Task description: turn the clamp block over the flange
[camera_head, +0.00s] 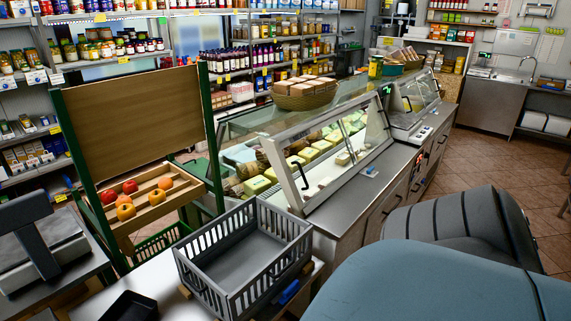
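I cannot make out a clamp block or a flange in this view. On the counter at the front stands an empty grey slatted crate (243,257). A small blue object (289,292) is at the crate's right side, near the counter's edge. A small tan block (184,291) shows at the crate's left side. What these small pieces are is too small to tell. Neither of my grippers is in view.
A black tray (130,307) lies left of the crate. A dark scale (42,250) stands at the left. A fruit stand (146,198) with a tall brown panel and a glass cheese display (330,150) stand behind. Large dark grey and blue shapes block the lower right.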

